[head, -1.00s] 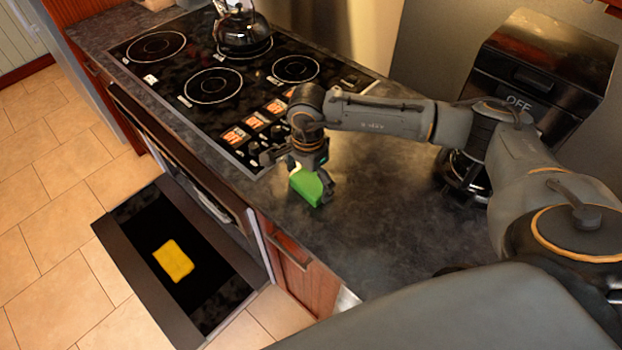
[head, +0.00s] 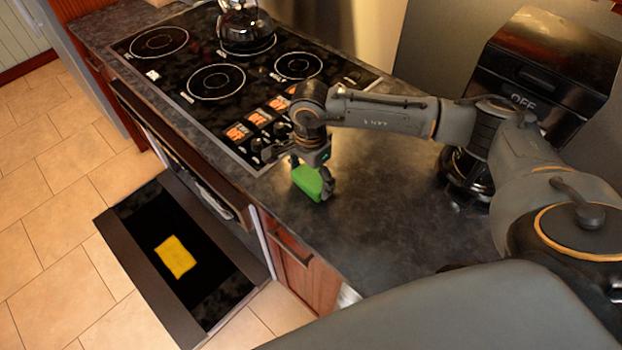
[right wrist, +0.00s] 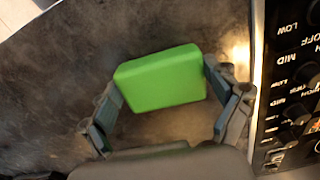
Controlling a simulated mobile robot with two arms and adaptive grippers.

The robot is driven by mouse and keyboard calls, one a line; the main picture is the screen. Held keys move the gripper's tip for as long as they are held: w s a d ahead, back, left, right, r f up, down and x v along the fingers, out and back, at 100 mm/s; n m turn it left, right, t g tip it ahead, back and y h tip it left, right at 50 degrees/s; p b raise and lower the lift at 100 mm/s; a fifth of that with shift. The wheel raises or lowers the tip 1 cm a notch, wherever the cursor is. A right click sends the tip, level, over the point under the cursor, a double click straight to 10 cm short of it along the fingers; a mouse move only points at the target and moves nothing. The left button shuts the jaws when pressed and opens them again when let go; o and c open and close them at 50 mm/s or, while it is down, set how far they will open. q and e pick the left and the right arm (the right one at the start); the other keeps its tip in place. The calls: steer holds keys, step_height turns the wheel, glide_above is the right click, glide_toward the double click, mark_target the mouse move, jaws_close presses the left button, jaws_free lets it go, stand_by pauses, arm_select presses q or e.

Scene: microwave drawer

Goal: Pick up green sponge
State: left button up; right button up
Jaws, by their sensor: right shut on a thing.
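The green sponge (head: 306,183) is at the counter's front part, right of the stove. My right gripper (head: 312,176) points down at it and is shut on it, with a finger on either side. In the right wrist view the sponge (right wrist: 160,80) is a bright green block between the two fingertips (right wrist: 165,82). I cannot tell whether it touches the counter or is slightly above it. My left gripper is not in view.
The dark counter (head: 370,220) is clear around the sponge. The stove (head: 240,100) has a kettle (head: 243,28) at the back. A black machine marked OFF (head: 535,80) stands at right. Below, an open drawer (head: 140,265) holds a yellow piece (head: 175,257).

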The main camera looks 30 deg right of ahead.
step_height(320, 180, up, 2)
steer(key=shift+r+b, duration=0.25)
steer(key=shift+b, duration=0.1)
steer(key=a+r+b, duration=0.6)
steer(key=a+r, duration=0.3)
steer(key=a, duration=0.5)
steer(key=shift+w+r, duration=0.3)
steer(key=shift+r, duration=0.1)
steer(key=shift+o, duration=0.7)
steer(key=c, duration=0.3)
steer(key=shift+f, duration=0.1)
